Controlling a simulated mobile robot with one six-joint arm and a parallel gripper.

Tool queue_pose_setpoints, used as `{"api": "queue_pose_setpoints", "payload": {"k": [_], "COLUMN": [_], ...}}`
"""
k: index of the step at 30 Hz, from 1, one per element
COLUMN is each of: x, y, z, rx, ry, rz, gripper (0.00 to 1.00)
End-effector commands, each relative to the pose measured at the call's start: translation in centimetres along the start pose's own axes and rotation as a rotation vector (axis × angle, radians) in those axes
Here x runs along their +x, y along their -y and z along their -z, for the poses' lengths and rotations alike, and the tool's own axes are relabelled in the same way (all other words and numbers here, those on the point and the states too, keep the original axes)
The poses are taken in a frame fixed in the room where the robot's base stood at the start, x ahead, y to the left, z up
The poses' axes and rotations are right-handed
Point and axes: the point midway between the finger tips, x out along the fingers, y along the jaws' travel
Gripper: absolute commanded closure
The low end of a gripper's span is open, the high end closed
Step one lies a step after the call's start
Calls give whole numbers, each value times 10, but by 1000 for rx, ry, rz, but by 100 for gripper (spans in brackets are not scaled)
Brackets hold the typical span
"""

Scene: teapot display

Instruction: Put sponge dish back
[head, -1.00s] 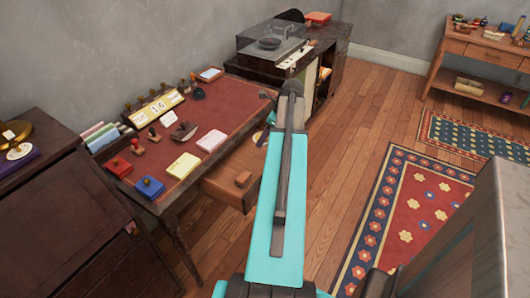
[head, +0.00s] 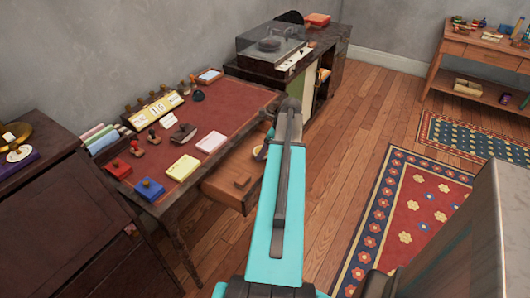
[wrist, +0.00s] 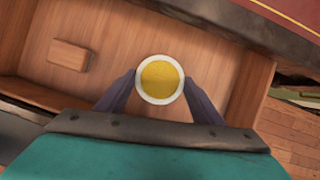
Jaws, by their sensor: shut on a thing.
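The sponge dish (wrist: 160,80) is a small round white dish with a yellow sponge in it. My gripper (wrist: 160,82) is shut on it, one dark finger on each side. In the wrist view, it is over the open wooden drawer (wrist: 110,40), towards its right side. I cannot tell whether the dish touches the drawer floor. In the head view, a bit of the dish (head: 259,153) shows left of my arm, which hides the rest of it and most of my gripper.
A small wooden block (wrist: 69,56) lies in the drawer's left part. The drawer stands out from the red-topped desk (head: 225,112), which bears stamps, an ink pad (head: 149,189) and paper pads. A turntable cabinet (head: 275,48) stands behind.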

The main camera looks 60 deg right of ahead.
Motion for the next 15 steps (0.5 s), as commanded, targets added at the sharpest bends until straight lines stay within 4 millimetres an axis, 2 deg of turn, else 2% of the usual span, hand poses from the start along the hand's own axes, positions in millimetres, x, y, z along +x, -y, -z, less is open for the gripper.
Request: {"api": "queue_pose_setpoints", "payload": {"k": [6, 15], "x": [16, 17], "y": [0, 0], "z": [8, 8], "rx": [1, 2], "ry": [1, 1], "rz": [0, 1], "gripper": [72, 72]}}
